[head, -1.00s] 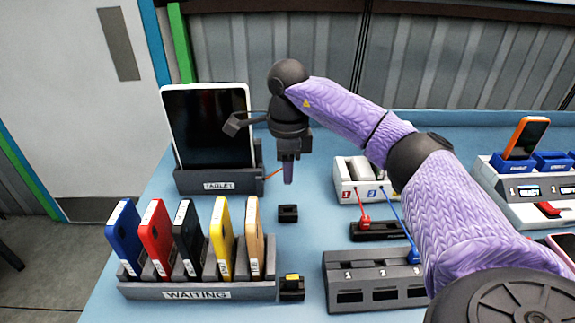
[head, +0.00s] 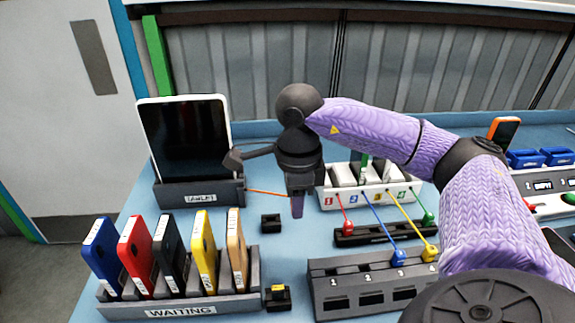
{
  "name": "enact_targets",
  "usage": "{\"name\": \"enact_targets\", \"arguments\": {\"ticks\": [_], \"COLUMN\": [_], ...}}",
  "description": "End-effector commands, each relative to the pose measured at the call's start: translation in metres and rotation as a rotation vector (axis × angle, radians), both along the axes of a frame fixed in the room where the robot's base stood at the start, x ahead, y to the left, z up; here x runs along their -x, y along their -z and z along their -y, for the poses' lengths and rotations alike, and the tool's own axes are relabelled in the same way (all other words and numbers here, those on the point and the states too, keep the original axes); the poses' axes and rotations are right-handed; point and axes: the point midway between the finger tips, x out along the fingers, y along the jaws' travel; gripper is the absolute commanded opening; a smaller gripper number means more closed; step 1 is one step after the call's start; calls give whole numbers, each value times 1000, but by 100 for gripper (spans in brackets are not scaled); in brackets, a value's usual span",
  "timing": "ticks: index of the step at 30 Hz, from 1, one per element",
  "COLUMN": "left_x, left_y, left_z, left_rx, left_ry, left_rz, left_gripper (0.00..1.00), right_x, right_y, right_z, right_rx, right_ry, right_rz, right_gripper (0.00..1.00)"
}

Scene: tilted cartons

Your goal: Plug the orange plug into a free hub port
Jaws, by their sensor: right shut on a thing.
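My right gripper (head: 297,204) points down above the table, between the tablet stand and the white box, with its jaws shut. A thin orange cable (head: 268,193) runs from the tablet stand (head: 200,194) to the jaws. The orange plug at its end is hidden by the fingers. A grey block (head: 335,308), apparently the hub, stands at front centre with numbered positions. A blue plug (head: 399,258) sits at 3 and a yellow plug (head: 430,253) at 4. No plug shows at 1 and 2. My left gripper is out of view.
A white box (head: 328,201) with coloured cables stands behind a black strip (head: 378,236) bearing a red plug (head: 348,228) and a green plug (head: 428,218). A small black block (head: 271,222) stands left of my gripper. The WAITING rack (head: 215,306) holds several phones.

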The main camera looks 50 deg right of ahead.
Motion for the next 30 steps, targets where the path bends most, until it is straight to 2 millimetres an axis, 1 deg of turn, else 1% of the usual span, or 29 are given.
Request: {"name": "enact_targets", "arguments": {"ticks": [7,18,30], "left_x": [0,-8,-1], "left_y": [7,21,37], "left_z": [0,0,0], "left_rx": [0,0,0], "left_ry": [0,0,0], "left_rz": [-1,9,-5], "left_gripper": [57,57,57], "right_x": [21,51,85], "right_y": [1,1,1], "right_z": [-2,-7,-13], "right_rx": [2,2,4], "right_ry": [0,0,-1], "right_rz": [1,1,0], "right_gripper": [0,0,0]}}
